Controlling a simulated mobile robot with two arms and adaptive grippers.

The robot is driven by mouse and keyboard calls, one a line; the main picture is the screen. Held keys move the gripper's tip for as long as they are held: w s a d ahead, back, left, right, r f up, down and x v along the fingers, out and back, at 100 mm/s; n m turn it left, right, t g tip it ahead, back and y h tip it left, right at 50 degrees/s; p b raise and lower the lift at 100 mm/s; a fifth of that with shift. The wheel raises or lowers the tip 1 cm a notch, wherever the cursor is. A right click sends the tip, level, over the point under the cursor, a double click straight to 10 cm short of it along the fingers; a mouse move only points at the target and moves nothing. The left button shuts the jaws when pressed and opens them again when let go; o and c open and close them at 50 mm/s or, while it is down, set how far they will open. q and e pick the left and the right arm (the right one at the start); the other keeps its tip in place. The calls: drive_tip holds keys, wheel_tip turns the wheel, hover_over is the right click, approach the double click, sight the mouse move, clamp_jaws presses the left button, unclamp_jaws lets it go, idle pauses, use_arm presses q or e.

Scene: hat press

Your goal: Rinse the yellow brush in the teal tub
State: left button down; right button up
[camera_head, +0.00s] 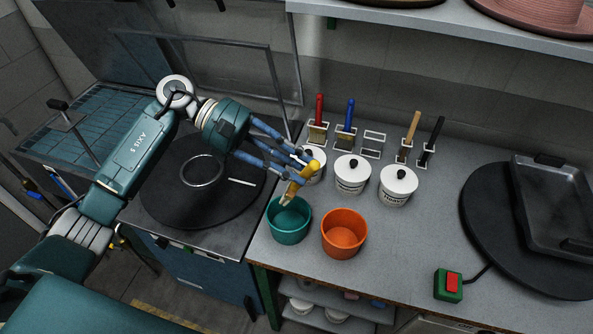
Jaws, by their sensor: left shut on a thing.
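My left gripper (302,172) is shut on the yellow brush (297,185). The brush slants down and to the left, its handle end up at the fingers and its bristle end low, over the rear rim of the teal tub (289,226). I cannot tell whether the bristles are inside the tub or just above it. The teal tub stands at the bench's front left, and its inside looks teal down to the bottom. My right gripper is not in view.
An orange tub (344,233) stands right of the teal one. Lidded white pots (352,175) stand behind. Wire holders carry a red brush (318,118), a blue brush (346,122) and others; one holder (373,144) is empty. A red-and-green button box (448,284) sits at front right.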

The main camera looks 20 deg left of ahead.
sight(297, 191)
use_arm(q)
drive_tip(key=shift+f, duration=0.5)
drive_tip(key=shift+f+b, duration=0.35)
drive_tip(key=shift+f, duration=1.6)
wheel_tip(297, 191, down, 8)
drive_tip(key=b, duration=1)
drive_tip(key=shift+f, duration=0.2)
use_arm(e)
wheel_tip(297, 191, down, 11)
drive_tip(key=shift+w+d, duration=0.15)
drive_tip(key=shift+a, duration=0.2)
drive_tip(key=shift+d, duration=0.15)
